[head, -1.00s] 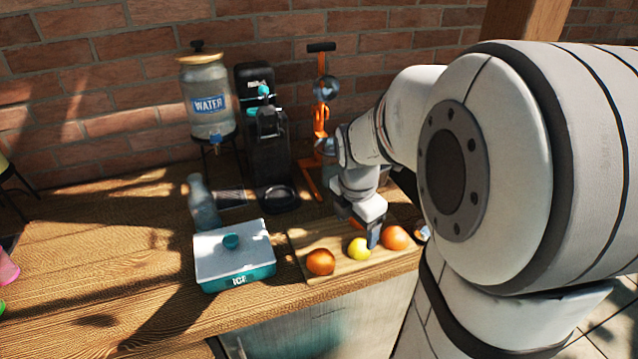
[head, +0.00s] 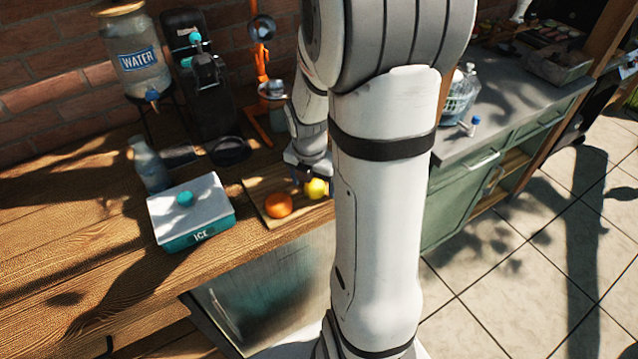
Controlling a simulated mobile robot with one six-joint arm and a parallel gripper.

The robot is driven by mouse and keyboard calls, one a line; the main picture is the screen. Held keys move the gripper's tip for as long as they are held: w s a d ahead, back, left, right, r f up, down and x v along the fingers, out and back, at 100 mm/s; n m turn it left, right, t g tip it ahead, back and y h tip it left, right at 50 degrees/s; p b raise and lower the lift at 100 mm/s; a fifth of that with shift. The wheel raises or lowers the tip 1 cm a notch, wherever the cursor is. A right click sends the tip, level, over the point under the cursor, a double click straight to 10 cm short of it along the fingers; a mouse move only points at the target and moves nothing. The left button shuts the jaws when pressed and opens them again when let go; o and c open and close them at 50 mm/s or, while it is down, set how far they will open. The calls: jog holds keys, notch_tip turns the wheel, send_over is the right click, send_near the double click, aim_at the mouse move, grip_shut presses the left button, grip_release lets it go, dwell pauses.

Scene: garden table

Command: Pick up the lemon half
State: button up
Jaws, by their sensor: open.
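A yellow lemon (head: 317,188) sits on the wooden cutting board (head: 254,196) in the head view; I cannot tell whether it is a half or whole. My gripper (head: 306,180) is low over the board, at the lemon's upper left side in the picture. It is open, and I cannot tell whether it touches the lemon. My arm hides part of the gripper and the right part of the board. An orange fruit (head: 278,205) lies on the board to the left of the lemon.
A white and teal ice box (head: 190,212) stands left of the board, with a glass bottle (head: 149,165) behind it. A black machine (head: 200,90), a water dispenser (head: 138,55) and an orange press (head: 262,75) stand along the brick wall. The wooden counter's left part is clear.

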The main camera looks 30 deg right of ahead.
jog(key=c, duration=1)
jog(key=shift+r, duration=0.1)
jog(key=shift+c, duration=0.2)
